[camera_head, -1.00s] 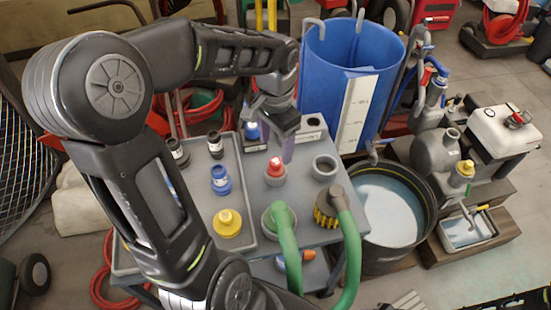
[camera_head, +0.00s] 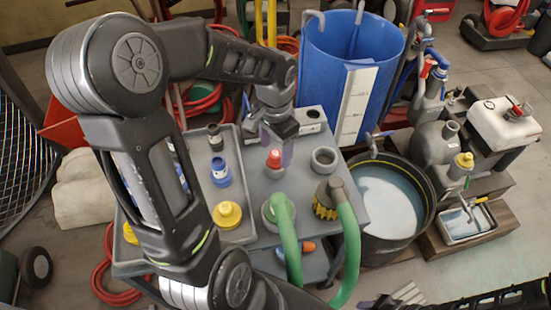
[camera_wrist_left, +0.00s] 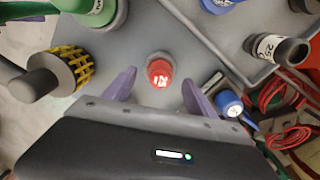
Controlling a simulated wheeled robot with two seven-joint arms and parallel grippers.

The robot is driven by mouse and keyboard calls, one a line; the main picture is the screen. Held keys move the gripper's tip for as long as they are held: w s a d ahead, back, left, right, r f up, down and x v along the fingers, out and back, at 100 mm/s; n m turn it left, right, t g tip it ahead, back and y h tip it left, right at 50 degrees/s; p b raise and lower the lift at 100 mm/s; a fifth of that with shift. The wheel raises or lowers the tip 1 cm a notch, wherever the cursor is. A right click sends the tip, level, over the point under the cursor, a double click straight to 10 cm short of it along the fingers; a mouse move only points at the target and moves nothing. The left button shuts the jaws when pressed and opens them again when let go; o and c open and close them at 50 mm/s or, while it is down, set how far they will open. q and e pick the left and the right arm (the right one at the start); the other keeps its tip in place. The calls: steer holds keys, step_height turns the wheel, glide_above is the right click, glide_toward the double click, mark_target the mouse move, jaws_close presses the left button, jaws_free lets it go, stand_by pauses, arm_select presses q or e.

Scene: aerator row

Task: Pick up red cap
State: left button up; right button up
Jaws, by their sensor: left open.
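The red cap (camera_head: 274,158) sits on a grey round fitting on the grey table (camera_head: 257,197), between the tray and an empty grey ring. In the left wrist view the red cap (camera_wrist_left: 159,71) lies between and slightly beyond the two purple fingertips of the open gripper (camera_wrist_left: 155,84). No contact shows. A dark arm part at the bottom right edge of the head view may be my right arm; its gripper does not show.
A grey tray (camera_head: 248,232) at the left holds blue, black and yellow capped pieces. A green hose (camera_head: 286,240) and a yellow-black fitting (camera_head: 326,200) stand in front. An empty grey ring (camera_head: 323,160) is at the right. A blue tank (camera_head: 318,70) stands behind.

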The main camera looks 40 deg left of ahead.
mark_target(275, 153)
arm_select(q)
step_height(275, 153, down, 3)
steer(key=shift+r, duration=0.15)
steer(key=shift+c, duration=0.2)
stand_by(0.3)
jaws_close()
stand_by(0.5)
steer(key=shift+r, duration=0.15)
step_height(275, 153, up, 10)
steer(key=shift+f, duration=0.1)
stand_by(0.3)
stand_by(0.6)
